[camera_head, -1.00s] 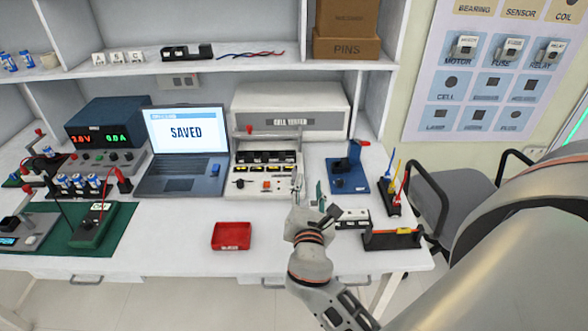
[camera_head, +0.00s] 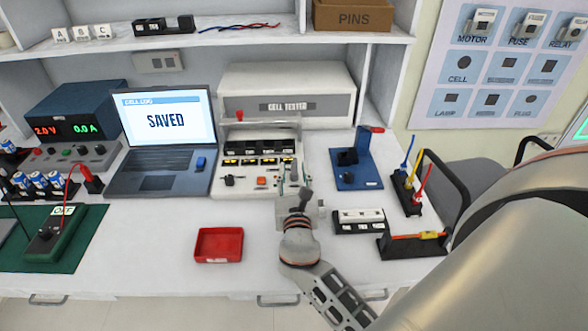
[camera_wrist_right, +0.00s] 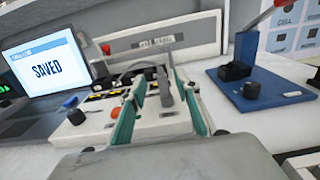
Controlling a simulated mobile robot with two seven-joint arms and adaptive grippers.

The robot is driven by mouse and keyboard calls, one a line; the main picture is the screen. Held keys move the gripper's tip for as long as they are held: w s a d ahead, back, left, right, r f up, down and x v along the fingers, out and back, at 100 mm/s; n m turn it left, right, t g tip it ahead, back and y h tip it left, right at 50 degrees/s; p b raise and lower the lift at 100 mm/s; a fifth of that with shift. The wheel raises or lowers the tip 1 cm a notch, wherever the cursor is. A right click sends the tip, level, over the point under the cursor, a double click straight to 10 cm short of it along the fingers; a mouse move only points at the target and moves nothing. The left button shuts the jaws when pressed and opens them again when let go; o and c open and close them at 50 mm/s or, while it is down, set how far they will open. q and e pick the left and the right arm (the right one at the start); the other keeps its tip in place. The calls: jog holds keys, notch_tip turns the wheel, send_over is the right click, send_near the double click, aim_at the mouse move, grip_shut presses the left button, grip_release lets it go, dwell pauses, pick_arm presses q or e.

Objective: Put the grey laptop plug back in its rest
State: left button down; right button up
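A grey upright piece, seemingly the laptop plug (camera_wrist_right: 165,88), stands at the right end of the white cell tester (camera_head: 257,190). A thin grey cable arcs beside it in the right wrist view. Whether it sits in a rest or a port I cannot tell. My right gripper (camera_head: 294,183) is at the tester's front right corner. Its teal-padded fingers (camera_wrist_right: 158,95) are apart, one on each side of the grey piece, with gaps seemingly left. The open laptop (camera_head: 165,140) reads SAVED, with a blue piece (camera_head: 200,163) on its right side. My left gripper is out of view.
A blue fixture (camera_head: 355,172) stands right of the tester. A white-topped block (camera_head: 360,220), a black holder with coloured leads (camera_head: 408,195) and a red tray (camera_head: 219,245) are nearby. The bench is clear between the tray and the tester.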

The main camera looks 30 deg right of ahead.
aim_at(294, 167)
jog(key=x, duration=0.3)
jog(key=shift+w+d+f, duration=0.2)
grip_shut()
